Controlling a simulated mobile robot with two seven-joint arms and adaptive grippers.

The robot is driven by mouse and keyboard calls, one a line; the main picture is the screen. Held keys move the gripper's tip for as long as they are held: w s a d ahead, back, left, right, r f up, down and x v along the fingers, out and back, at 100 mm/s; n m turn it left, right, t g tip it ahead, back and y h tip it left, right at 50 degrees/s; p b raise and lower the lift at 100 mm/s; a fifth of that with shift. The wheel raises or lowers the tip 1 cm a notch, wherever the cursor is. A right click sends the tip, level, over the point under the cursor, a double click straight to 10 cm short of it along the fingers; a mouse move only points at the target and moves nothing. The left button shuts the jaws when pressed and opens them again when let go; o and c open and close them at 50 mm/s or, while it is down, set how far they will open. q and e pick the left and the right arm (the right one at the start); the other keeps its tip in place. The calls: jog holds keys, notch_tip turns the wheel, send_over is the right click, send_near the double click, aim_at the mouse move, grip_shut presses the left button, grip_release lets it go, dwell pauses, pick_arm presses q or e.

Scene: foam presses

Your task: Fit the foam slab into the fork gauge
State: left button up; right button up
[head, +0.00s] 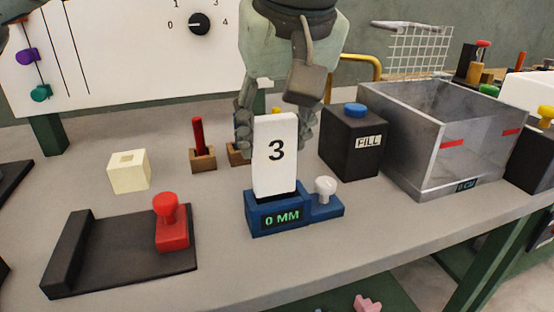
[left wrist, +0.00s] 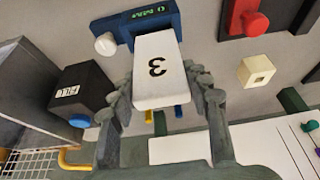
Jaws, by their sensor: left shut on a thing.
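The white foam slab (head: 275,170), marked 3, stands upright at the top of the blue fork gauge (head: 281,222). The gauge's display reads 0 MM. The slab's lower end meets the gauge's upper opening; how deep it sits I cannot tell. My left gripper (head: 274,130) comes down from behind and is shut on the slab, with a finger at each side. In the left wrist view the slab (left wrist: 155,65) lies between the fingers of the gripper (left wrist: 160,95), and the gauge (left wrist: 149,22) is beyond its far end. My right gripper is not in view.
A black FILL box (head: 352,145) with a blue button stands right of the gauge, before a grey metal bin (head: 415,150). A black press with a red knob (head: 171,225) and a cream block (head: 128,172) are at left.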

aim_at(279, 153)
pick_arm(q)
jog(key=shift+d+f, duration=0.15)
jog(key=shift+f, duration=0.3)
notch_tip(279, 153, down, 3)
jog(key=shift+f, duration=0.15)
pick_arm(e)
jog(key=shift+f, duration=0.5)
pick_arm(q)
jog(key=shift+f, duration=0.15)
jog(key=o, duration=0.9)
jog(key=shift+o, duration=0.2)
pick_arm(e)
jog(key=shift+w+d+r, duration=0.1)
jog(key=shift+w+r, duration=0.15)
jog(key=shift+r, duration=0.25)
pick_arm(q)
jog(key=shift+r, duration=0.2)
